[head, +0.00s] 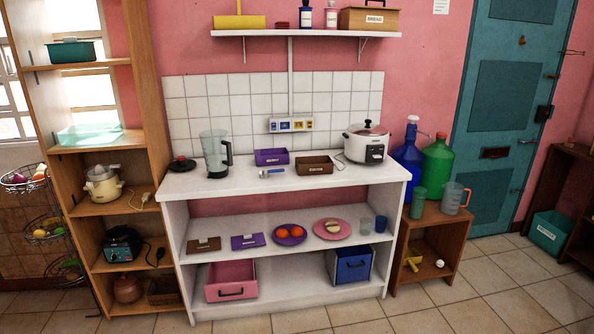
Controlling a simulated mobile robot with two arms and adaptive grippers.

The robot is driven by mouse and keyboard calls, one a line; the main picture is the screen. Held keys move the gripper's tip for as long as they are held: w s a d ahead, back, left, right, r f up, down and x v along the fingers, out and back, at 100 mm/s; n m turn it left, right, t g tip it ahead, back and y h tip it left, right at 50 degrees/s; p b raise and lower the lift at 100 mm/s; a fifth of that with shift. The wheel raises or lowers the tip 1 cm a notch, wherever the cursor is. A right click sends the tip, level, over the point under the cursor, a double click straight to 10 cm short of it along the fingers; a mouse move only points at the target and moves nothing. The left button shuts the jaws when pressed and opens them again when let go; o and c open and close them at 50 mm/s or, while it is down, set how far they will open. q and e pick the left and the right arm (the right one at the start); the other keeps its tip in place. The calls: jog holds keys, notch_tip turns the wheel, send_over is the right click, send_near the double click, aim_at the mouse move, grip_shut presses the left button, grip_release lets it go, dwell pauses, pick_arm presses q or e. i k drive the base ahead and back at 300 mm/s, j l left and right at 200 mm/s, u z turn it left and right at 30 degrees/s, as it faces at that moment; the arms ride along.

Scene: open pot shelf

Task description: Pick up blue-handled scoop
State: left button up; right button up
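The blue-handled scoop (271,173) lies on the white counter top (240,185) in the head view. Its blue handle is at the left and its metal part points right. It lies in front of the purple tray (271,157) and to the left of the brown tray (314,166), apart from both as far as I can see. Neither of my grippers is in view, and nothing touches the scoop.
A clear blender jug (215,155) stands left of the scoop, near a dark lid (182,164). A white rice cooker (366,143) stands at the counter's right. A wall shelf (305,33) hangs above. The counter's front strip is clear, with open floor before it.

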aim_at(264, 174)
jog(key=i+j, duration=0.2)
jog(key=i, duration=0.75)
jog(key=i+j+u, duration=0.15)
jog(key=i, duration=0.8)
